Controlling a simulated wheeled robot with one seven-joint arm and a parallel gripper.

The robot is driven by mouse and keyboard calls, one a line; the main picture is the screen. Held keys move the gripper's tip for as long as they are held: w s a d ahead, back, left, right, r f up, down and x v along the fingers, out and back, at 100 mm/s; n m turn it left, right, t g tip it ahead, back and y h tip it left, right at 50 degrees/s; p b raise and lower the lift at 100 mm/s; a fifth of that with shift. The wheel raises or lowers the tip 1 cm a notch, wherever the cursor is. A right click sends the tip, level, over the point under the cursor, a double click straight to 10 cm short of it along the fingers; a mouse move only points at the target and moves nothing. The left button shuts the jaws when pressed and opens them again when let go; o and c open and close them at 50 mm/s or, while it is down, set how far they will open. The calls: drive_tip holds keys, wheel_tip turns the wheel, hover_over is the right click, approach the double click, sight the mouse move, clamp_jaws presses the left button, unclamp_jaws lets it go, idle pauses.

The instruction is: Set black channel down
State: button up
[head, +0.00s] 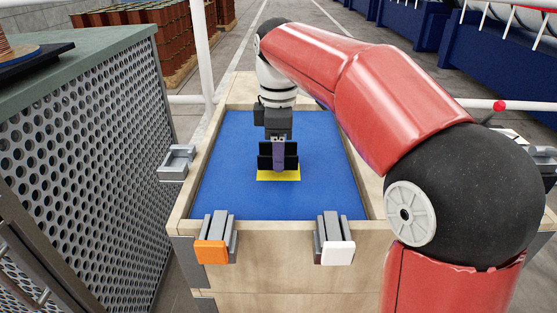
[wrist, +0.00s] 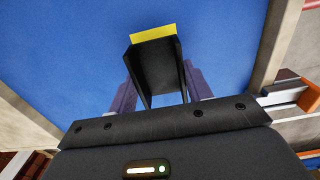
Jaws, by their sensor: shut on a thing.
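The black channel (head: 264,158) is a U-shaped piece with upright walls, and my gripper (head: 279,165) is shut on it. In the wrist view the channel (wrist: 155,68) sits between the purple fingers of my gripper (wrist: 160,85), its far end overlapping the yellow patch (wrist: 153,34). In the head view the channel is right over the yellow patch (head: 278,176), which lies on the blue mat (head: 235,195). One purple finger hides the channel's middle. I cannot tell whether its underside touches the patch.
A wooden box rim (head: 278,227) surrounds the blue mat. An orange-ended clip (head: 211,251) and a white-ended clip (head: 335,253) hang on its front edge, and a grey bracket (head: 176,163) on its left. A perforated metal cabinet (head: 90,150) stands left. The mat around the patch is clear.

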drive_tip(key=shift+f+p, duration=0.3)
drive_tip(key=shift+f, duration=0.75)
drive_tip(key=shift+f, duration=0.1)
drive_tip(key=shift+f, duration=0.15)
drive_tip(key=o, duration=1)
drive_tip(key=shift+c, duration=0.2)
drive_tip(key=shift+f+b, duration=0.1)
drive_tip(key=shift+b, duration=0.55)
